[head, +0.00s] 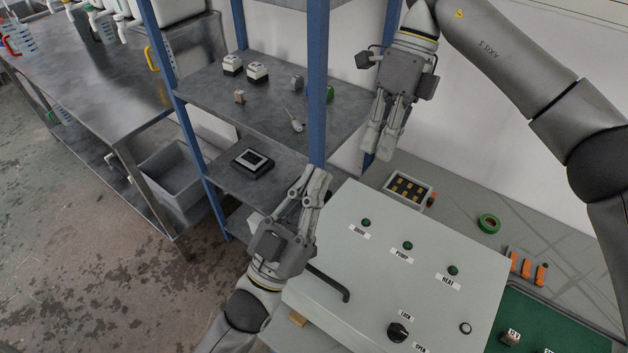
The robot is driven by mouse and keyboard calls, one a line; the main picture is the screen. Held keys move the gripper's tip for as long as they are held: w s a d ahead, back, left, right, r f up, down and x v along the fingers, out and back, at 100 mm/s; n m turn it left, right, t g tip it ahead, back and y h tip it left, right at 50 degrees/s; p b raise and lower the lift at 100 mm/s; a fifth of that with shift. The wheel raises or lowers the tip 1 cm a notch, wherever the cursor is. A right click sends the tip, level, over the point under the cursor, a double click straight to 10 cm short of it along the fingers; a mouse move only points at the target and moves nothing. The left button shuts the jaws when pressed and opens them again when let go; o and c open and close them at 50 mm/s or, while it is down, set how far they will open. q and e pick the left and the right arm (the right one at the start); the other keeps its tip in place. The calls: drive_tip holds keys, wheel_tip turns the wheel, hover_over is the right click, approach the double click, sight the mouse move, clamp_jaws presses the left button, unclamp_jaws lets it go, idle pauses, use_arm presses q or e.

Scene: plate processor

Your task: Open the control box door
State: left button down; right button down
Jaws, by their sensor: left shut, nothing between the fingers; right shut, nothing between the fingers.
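The control box (370,276) is a pale grey box with a large door face in the lower middle of the head view. The door face carries three green lights labelled DOOR, PUMP and HEAT, and a black knob (397,332) between the labels LOCK and OPEN. A dark bar handle (330,284) is at the box's left side. My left gripper (318,172) is shut and empty, above the box's left edge and pointing away. My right gripper (377,152) is shut and empty, pointing down beyond the box's far edge. The door looks closed.
A blue-framed shelf (317,90) with small devices stands behind the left gripper. Right of the box are green tape (489,223), orange-handled items (527,267) and a green mat (545,325). A tray of dark and yellow pieces (408,188) lies behind the box. A metal table (90,75) stands far left.

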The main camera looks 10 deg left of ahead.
drive_tip(key=c, duration=2.2)
unclamp_jaws()
drive_tip(key=o, duration=0.7)
drive_tip(key=shift+r, duration=0.1)
drive_tip(key=shift+v, duration=5.85)
